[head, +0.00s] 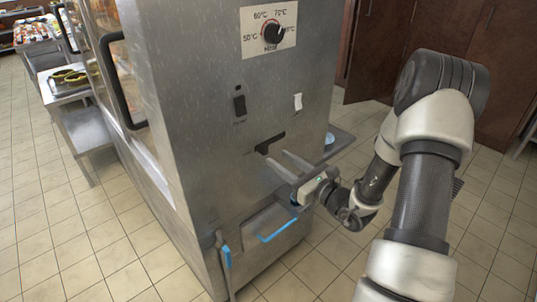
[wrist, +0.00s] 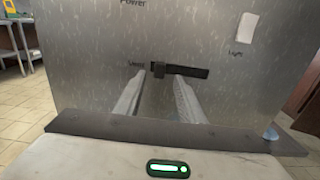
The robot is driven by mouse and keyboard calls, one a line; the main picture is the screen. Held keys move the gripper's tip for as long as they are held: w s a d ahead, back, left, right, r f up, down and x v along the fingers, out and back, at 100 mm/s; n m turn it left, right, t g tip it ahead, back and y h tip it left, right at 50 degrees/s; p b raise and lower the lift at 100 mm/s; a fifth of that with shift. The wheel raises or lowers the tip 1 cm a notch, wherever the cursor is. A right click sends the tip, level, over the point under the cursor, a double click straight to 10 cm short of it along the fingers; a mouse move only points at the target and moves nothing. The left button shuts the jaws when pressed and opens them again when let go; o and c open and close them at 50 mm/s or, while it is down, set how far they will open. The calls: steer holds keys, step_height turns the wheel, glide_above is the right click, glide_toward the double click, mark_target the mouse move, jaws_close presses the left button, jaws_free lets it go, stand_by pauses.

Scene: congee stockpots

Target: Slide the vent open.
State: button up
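The vent is a dark horizontal slot (wrist: 190,72) in the grey metal front of the cabinet, with a small dark slider knob (wrist: 159,70) at its left end. A label that seems to read "Vent" is left of it. The slot also shows in the head view (head: 271,143). My gripper (wrist: 159,77) is open, its two pale fingers pointing at the panel. In the wrist view the knob appears between the fingertips. In the head view my gripper (head: 277,157) is close to the panel, just below the slot; I cannot tell whether it touches the knob.
Above the slot are a black power switch (head: 239,104), a white light switch (head: 298,102) and a temperature dial (head: 273,33). Blue-edged handles (head: 279,229) are below my gripper. A side shelf (head: 340,139) juts out at right. Tiled floor is open around the cabinet.

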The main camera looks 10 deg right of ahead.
mark_target(266, 151)
steer(key=x, duration=0.6)
steer(key=shift+w+a+b, duration=0.1)
steer(key=shift+b, duration=0.25)
steer(key=shift+c, duration=0.4)
jaws_close()
